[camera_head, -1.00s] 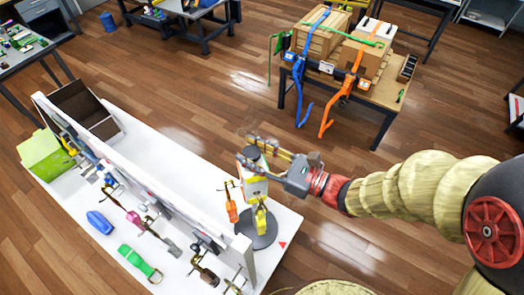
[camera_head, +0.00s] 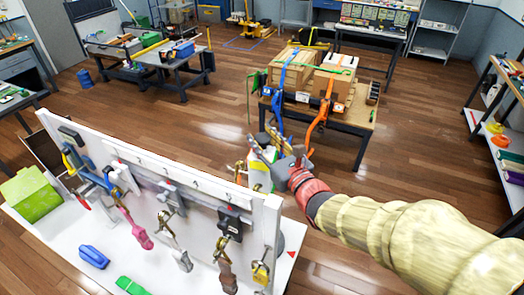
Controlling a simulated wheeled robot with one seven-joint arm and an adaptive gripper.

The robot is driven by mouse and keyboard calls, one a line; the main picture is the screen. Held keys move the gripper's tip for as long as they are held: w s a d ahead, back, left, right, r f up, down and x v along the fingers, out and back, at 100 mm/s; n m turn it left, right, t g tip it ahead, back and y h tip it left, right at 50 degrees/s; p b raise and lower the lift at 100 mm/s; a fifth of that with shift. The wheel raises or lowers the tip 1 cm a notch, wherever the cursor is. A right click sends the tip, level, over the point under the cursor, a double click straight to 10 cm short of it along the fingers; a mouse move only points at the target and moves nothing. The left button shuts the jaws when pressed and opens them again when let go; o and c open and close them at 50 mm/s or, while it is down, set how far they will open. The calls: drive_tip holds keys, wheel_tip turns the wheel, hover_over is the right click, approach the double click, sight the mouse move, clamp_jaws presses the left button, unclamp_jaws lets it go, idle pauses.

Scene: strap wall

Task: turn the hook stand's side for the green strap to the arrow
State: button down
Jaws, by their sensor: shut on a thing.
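The hook stand (camera_head: 259,177) stands behind the right end of the white strap wall. Its upper part shows a pale panel with green on it, and brass hooks stick out near its top. The wall hides most of its lower part. The red arrow (camera_head: 291,253) lies on the white bench beside that base. My gripper (camera_head: 266,146) is at the top of the stand, shut on it. A green strap (camera_head: 249,98) hangs at the left of the crates on the far table.
The white strap wall (camera_head: 160,190) stands between the camera and the stand, with several buckles and straps hanging on it. A green box (camera_head: 30,194) and a blue piece (camera_head: 93,257) are on the bench.

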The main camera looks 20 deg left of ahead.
drive_tip(key=shift+t, duration=0.3)
drive_tip(key=c, duration=1.3)
unclamp_jaws()
drive_tip(key=shift+o, duration=0.2)
drive_tip(key=v, duration=1.2)
drive_tip(key=shift+r, duration=0.2)
drive_tip(key=shift+s, duration=0.1)
